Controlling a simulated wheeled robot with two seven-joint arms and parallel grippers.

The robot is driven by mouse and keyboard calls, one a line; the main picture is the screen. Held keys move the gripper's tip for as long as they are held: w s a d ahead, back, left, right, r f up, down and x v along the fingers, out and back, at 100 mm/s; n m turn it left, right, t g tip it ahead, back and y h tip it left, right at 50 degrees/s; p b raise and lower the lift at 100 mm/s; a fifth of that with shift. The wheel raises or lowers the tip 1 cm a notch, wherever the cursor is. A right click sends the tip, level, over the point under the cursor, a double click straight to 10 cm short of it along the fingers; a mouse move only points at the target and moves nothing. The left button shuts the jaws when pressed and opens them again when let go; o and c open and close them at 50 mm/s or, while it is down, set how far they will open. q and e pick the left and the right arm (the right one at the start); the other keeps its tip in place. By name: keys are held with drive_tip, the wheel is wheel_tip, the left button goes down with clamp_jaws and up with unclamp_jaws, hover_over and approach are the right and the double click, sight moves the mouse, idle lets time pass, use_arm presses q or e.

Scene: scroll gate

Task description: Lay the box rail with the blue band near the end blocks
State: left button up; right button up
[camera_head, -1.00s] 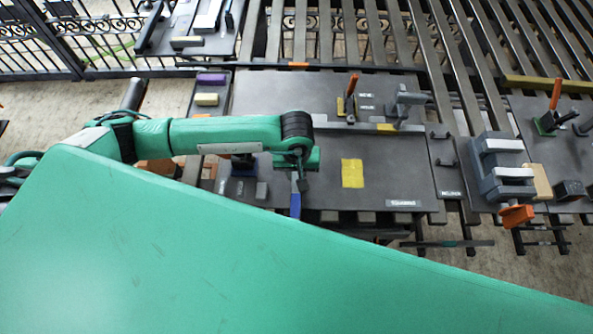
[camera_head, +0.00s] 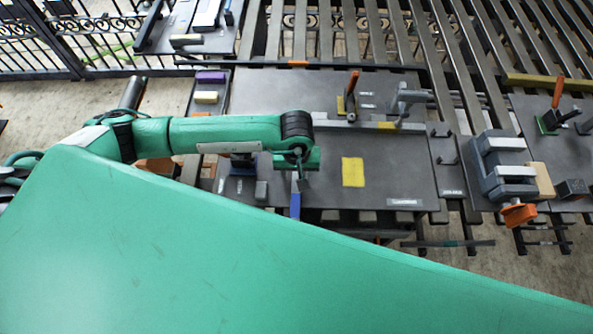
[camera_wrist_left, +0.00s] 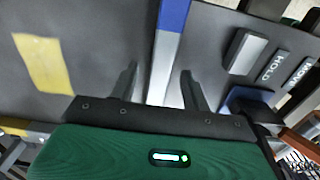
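The box rail with the blue band (camera_head: 295,206) shows at the front left of the dark work plate, partly hidden behind my green body part. In the left wrist view its blue band (camera_wrist_left: 173,15) is at the top and its grey length runs down between my fingers. My left gripper (camera_wrist_left: 162,88) is open, with one finger on each side of the rail and a gap at least on the left. It also shows in the head view (camera_head: 299,180). A grey rail with a yellow band (camera_head: 386,126) lies across the plate. I cannot tell which blocks are the end blocks. My right gripper is out of view.
A yellow patch (camera_head: 353,172) marks the plate, with bare surface around it. A small grey block (camera_head: 261,190) stands left of the rail. An orange-handled clamp (camera_head: 351,95) stands behind. A grey vise (camera_head: 503,165) is at the right. Slats and gaps surround the plate.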

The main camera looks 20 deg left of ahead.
use_arm(q)
drive_tip(key=shift+r+b, duration=0.3)
drive_tip(key=shift+r, duration=0.2)
wheel_tip(320, 180, up, 13)
drive_tip(key=b, duration=0.4)
drive_tip(key=shift+f, duration=0.15)
